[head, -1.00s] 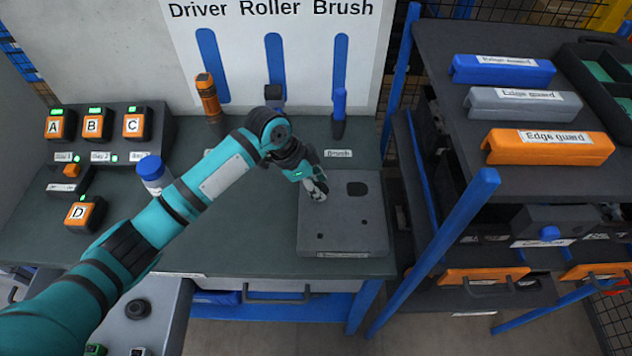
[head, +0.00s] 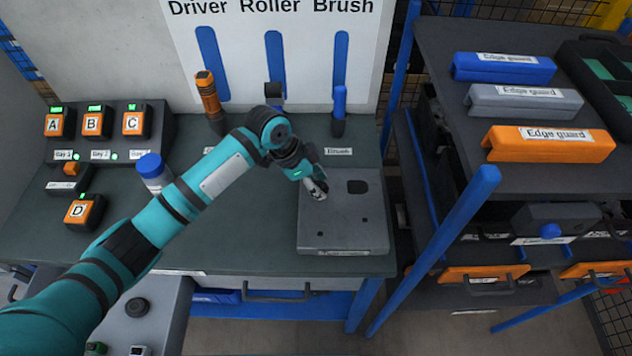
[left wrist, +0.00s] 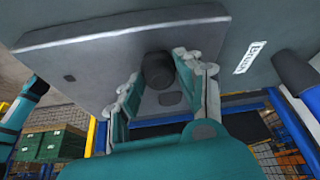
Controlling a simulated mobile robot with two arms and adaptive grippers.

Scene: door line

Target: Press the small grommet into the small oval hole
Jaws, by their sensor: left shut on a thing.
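The grey plate (head: 345,240) lies on the bench, with a large dark oval hole (head: 357,187) at its back right and two small dark holes nearer the front. My left gripper (head: 317,188) is low over the plate's back left part. In the left wrist view it (left wrist: 157,75) is shut on a dark round grommet (left wrist: 158,70), which sits between the fingers against or just above the plate (left wrist: 80,62). The spot under the grommet is hidden, so I cannot tell whether it touches a hole. My right gripper is not in view.
A driver (head: 209,100) and a blue-handled brush (head: 339,108) stand behind the plate. A blue-capped bottle (head: 152,172) and lettered boxes (head: 92,124) stand left. A blue post (head: 440,250) and a shelf with edge guards (head: 548,143) are right. The bench front is clear.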

